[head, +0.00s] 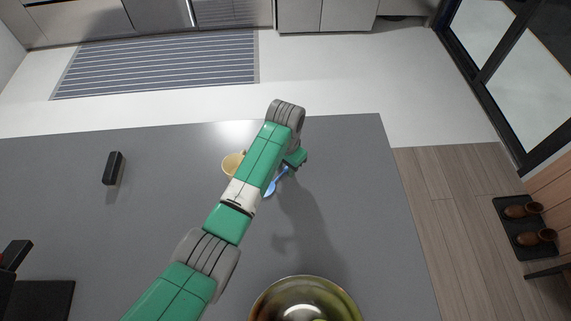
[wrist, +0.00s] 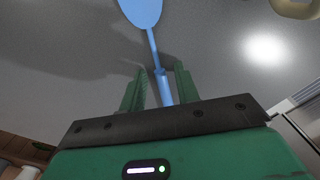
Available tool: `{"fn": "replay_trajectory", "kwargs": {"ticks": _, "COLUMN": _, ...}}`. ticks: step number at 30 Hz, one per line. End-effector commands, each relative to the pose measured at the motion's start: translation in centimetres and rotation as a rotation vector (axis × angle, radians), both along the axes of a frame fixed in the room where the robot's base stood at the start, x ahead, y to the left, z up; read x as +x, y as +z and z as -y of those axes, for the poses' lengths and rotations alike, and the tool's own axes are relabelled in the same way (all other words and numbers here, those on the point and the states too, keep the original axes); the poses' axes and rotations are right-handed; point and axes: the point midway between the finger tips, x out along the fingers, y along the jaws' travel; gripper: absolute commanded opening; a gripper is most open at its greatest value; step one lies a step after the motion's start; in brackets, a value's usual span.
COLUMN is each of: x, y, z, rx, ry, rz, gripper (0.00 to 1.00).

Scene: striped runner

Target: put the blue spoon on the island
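The blue spoon (head: 277,180) shows in the head view beside my arm, its bowl toward the lower left and its handle toward my gripper (head: 295,158). In the wrist view the spoon (wrist: 152,42) has its bowl at the top edge, and its handle runs down between the two green fingers of my gripper (wrist: 160,80). A gap shows on each side of the handle, so the fingers look open around it. The grey island (head: 350,200) lies below; I cannot tell whether the spoon touches it. My arm hides part of the island.
A tan cup or bowl (head: 232,163) stands just left of my arm. A black upright object (head: 113,168) is farther left. A shiny bowl (head: 306,303) sits at the front edge of the view. The island's right side is clear.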

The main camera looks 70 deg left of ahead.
Motion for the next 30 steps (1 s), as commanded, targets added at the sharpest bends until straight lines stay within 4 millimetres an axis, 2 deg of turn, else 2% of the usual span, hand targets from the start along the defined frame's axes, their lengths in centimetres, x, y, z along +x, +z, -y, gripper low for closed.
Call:
{"fn": "replay_trajectory", "kwargs": {"ticks": 1, "x": 0.0, "y": 0.0, "z": 0.0, "rx": 0.0, "ry": 0.0, "rz": 0.0, "gripper": 0.42}}
{"fn": "replay_trajectory", "kwargs": {"ticks": 3, "x": 0.0, "y": 0.0, "z": 0.0, "rx": 0.0, "ry": 0.0, "rz": 0.0, "gripper": 0.5}}
{"fn": "replay_trajectory", "kwargs": {"ticks": 10, "x": 0.0, "y": 0.1, "z": 0.0, "rx": 0.0, "ry": 0.0, "rz": 0.001, "gripper": 0.5}}
{"fn": "replay_trajectory", "kwargs": {"ticks": 13, "x": 0.1, "y": 1.1, "z": 0.0, "rx": 0.001, "ry": 0.0, "rz": 0.003, "gripper": 0.5}}
{"fn": "replay_trajectory", "kwargs": {"ticks": 24, "x": 0.1, "y": 9.9, "z": -0.1, "rx": 0.003, "ry": -0.001, "rz": 0.003, "gripper": 0.5}}
{"fn": "replay_trajectory", "kwargs": {"ticks": 30, "x": 0.0, "y": 12.2, "z": -0.1, "rx": 0.001, "ry": 0.0, "rz": 0.0, "gripper": 0.5}}
